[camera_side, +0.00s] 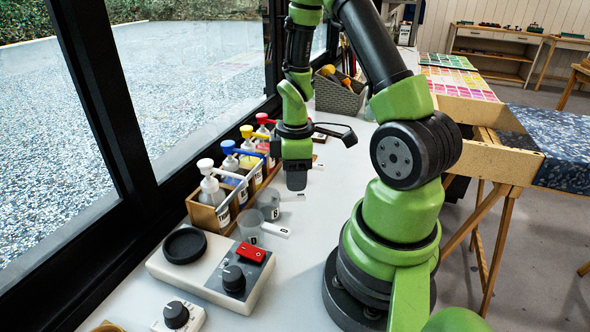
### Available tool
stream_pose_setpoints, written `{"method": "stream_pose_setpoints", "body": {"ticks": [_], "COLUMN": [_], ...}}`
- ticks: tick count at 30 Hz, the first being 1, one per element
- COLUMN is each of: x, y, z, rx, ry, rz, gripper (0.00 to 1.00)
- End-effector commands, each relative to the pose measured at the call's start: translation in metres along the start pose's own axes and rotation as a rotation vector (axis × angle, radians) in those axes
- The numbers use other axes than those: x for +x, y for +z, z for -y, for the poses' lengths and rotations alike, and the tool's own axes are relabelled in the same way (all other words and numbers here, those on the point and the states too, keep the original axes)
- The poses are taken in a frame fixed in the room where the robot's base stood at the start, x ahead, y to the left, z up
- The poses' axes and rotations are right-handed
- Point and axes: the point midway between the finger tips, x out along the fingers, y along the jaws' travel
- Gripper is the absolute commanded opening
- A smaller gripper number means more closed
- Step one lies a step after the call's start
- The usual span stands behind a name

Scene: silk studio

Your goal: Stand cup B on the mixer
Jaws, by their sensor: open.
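The mixer is a pale grey box (208,284) at the front left, with a round black cup plate (185,246), a black knob and a red switch. The plate is empty. My gripper (297,181) points down above the table, behind and right of both cups. It is open, apart from both cups and holds nothing visible; its fingers are seen edge-on.
A wooden rack (212,213) with several pump bottles stands left of the cups along the window. A smaller box with a black knob (176,315) lies in front of the mixer. A grey basket (340,97) stands farther back. The white table right of the cups is clear.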

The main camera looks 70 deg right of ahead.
Motion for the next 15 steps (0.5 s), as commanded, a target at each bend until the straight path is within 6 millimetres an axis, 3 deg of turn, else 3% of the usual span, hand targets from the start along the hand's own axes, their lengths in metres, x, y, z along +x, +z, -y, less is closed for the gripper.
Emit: {"method": "stream_pose_setpoints", "body": {"ticks": [15], "x": [0.048], "y": [0.000], "z": [0.001], "rx": [0.003], "ry": [-0.001], "rz": [0.000], "gripper": [0.43]}}
